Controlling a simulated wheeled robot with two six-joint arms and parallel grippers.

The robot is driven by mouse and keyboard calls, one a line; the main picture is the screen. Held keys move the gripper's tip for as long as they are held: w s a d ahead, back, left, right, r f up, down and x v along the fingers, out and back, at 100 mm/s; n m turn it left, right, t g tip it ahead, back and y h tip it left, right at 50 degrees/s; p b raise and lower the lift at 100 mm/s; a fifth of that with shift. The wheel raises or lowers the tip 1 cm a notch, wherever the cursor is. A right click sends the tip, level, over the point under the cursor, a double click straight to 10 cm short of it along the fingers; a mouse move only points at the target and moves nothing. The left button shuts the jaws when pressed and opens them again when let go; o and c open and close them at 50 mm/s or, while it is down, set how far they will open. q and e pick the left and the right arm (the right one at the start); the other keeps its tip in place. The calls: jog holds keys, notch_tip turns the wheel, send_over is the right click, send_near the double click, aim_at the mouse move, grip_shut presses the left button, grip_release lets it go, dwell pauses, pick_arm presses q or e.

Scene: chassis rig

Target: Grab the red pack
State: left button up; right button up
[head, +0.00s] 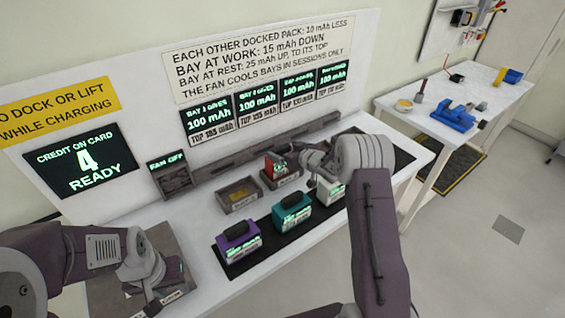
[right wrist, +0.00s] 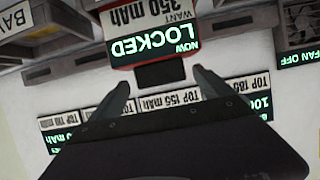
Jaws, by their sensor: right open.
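The red pack (head: 276,168) sits in a bay on the white bench, partly hidden by my right gripper. In the right wrist view, upside down, the red pack (right wrist: 118,45) has a label with 350 mAh, WANT and NOW LOCKED, and a dark handle (right wrist: 160,74). My right gripper (head: 296,160) is at the pack; in its wrist view the open fingers (right wrist: 161,82) stand on either side of the handle, and I cannot tell whether they touch it. My left gripper (head: 150,283) is low at the left; its jaws are not clear.
A purple pack (head: 237,238) and a teal pack (head: 292,210) stand on a black mat in front of the bays, with another pack (head: 330,192) partly behind my right arm. An empty bay (head: 240,193) is left of the red pack. The panel reads FAN OFF and credit 4 READY.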

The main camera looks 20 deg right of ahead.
jog(key=shift+x, duration=1.25)
jog(key=shift+s, duration=0.25)
jog(key=c, duration=0.9)
jog(key=shift+r, duration=0.1)
grip_shut()
